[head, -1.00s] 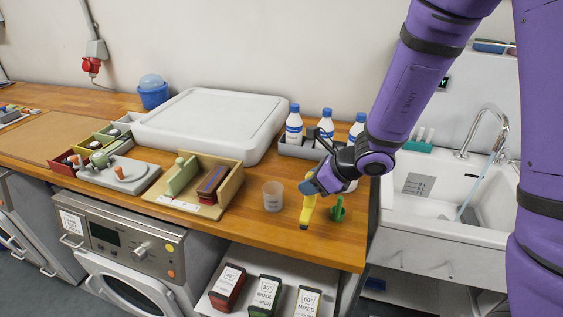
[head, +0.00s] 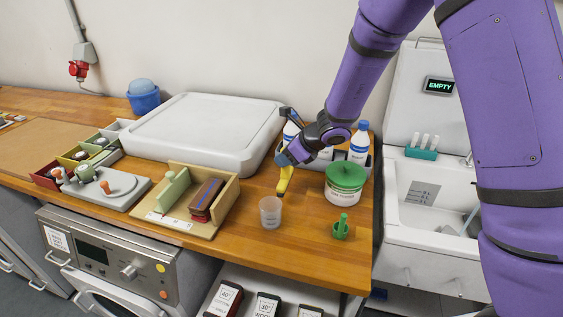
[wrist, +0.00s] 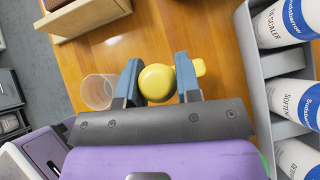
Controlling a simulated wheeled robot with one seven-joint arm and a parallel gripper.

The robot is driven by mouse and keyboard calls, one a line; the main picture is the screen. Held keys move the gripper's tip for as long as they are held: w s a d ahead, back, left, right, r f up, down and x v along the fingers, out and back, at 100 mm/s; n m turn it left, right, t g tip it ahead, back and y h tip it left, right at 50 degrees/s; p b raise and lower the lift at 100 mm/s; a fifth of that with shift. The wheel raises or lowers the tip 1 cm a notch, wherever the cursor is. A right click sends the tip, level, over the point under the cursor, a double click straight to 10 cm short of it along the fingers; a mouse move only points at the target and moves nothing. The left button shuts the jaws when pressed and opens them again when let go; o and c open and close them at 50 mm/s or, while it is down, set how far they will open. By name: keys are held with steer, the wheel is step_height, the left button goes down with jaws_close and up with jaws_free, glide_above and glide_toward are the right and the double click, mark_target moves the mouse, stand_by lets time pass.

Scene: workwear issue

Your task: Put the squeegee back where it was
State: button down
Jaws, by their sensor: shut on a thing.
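My gripper (head: 288,160) is shut on a yellow tool (head: 285,181), which looks to be the squeegee. The tool hangs downward over the wooden counter, behind and slightly right of the clear cup (head: 270,212). In the wrist view its rounded yellow end (wrist: 157,82) sits between my two fingers (wrist: 158,66), with a smaller yellow part showing past the right finger. I cannot tell whether its lower end touches the counter.
A green-lidded jar (head: 345,186) and a small green holder with a handle (head: 341,229) stand to the right. A grey bottle rack (head: 318,160) is behind. A wooden tray (head: 232,193) and a large white lid (head: 190,130) lie left. Bare counter surrounds the cup.

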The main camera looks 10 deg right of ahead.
steer(key=w+f, duration=0.1)
steer(key=f, duration=0.1)
steer(key=w+f, duration=0.1)
steer(key=shift+w+a+f, duration=0.35)
steer(key=shift+a+f, duration=0.05)
steer(key=c, duration=0.8)
jaws_free()
steer(key=shift+f, duration=0.15)
